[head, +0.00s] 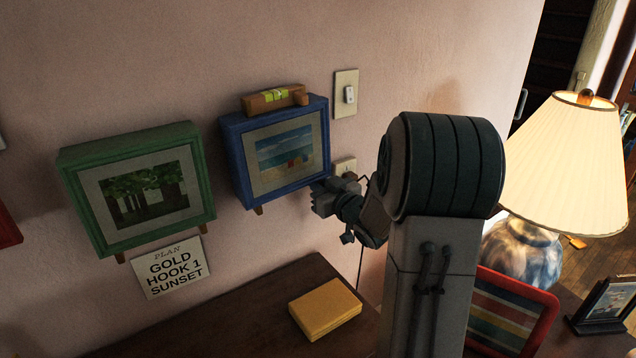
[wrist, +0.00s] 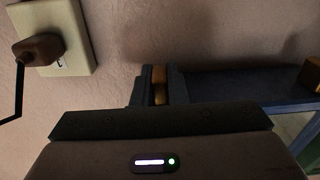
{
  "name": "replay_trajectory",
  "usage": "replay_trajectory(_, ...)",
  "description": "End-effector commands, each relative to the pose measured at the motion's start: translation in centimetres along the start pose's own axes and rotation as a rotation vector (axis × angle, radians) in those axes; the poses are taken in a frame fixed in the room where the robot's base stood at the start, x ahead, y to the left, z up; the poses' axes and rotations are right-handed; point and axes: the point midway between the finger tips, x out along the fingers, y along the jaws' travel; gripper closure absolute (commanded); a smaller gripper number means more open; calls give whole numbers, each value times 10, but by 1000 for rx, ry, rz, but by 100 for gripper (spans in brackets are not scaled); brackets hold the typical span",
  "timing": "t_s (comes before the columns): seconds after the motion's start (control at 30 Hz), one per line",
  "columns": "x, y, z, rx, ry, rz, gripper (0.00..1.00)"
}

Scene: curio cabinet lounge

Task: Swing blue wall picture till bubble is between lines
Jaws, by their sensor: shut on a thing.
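The blue wall picture (head: 232,155) hangs tilted on the wall, its right side higher in the head view. It holds a beach scene. A wooden level (head: 255,103) with a yellow-green vial (head: 277,94) sits on its top edge; the bubble is too small to place against the lines. My gripper (head: 326,193) is at the picture's lower right corner. In the wrist view my gripper (wrist: 158,88) is shut on a small wooden peg (wrist: 159,75) beside the blue frame (wrist: 235,87). Another peg (head: 258,210) shows under the lower left corner.
A green picture (head: 80,200) hangs to the left, above a plan card (head: 172,267). A light switch (head: 346,94) and an outlet with a plug (wrist: 38,48) are to the right. Below are a yellow book (head: 325,308) on a cabinet and a lit lamp (head: 565,150).

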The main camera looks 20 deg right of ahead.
Motion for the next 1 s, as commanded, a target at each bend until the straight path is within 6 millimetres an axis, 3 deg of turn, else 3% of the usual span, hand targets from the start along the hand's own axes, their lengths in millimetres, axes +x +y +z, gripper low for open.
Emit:
replay_trajectory(0.33,0,-5,4,42,0,1,100)
replay_trajectory(0.37,0,-5,4,42,0,1,82)
replay_trajectory(0.43,0,-5,4,42,0,1,65)
replay_trajectory(0.77,-3,-5,4,42,0,1,65)
replay_trajectory(0.87,-13,-4,4,41,0,2,65)
replay_trajectory(1.0,-40,-4,4,40,-1,4,65)
